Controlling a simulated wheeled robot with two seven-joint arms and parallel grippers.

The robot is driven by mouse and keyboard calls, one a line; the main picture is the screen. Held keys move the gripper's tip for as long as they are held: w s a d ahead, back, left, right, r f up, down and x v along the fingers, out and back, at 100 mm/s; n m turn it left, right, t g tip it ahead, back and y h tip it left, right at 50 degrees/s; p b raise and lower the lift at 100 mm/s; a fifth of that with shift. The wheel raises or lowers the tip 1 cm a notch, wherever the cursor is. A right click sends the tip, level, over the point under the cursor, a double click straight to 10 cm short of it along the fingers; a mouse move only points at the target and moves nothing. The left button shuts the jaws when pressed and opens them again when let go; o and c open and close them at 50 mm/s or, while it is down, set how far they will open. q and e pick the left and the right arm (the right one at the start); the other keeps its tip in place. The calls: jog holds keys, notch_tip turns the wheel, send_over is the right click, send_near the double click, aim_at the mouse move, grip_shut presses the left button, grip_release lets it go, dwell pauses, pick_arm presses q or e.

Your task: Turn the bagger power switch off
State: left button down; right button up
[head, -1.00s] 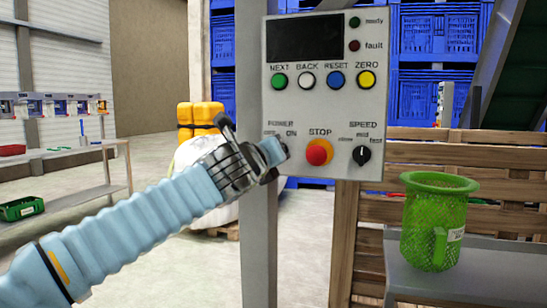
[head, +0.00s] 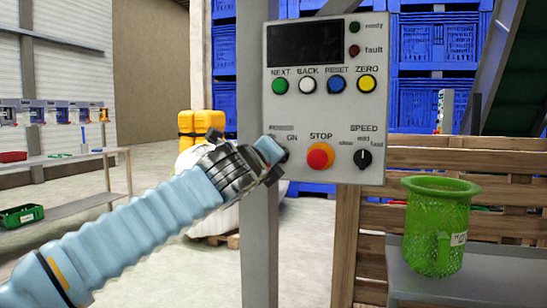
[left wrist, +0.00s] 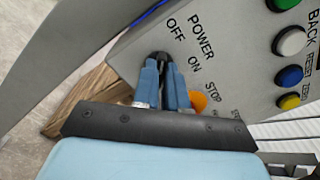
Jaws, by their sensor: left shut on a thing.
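The grey control panel (head: 345,178) carries the power switch, a small dark knob at its lower left, below the POWER label. My left gripper (head: 270,150) reaches it from the lower left. In the left wrist view its two blue fingers (left wrist: 166,84) are shut on the dark power switch (left wrist: 160,57), below the OFF and ON labels. The fingers hide most of the knob, so I cannot tell which label it points to. In the head view the gripper covers the OFF label, while ON stays visible. My right gripper is in neither view.
The red STOP button (head: 319,156) sits close to the right of the switch, with the black SPEED knob (head: 364,158) beyond it. A grey post (head: 258,240) stands behind my gripper. A green mesh basket (head: 437,230) stands on a grey bench (head: 480,270) at the right.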

pick_arm(q)
jog(key=c, duration=1.2)
grip_release()
jog(key=b+v, duration=0.2)
jog(key=v, duration=1.1)
jog(key=shift+s+a, duration=0.15)
jog(key=shift+s, duration=0.2)
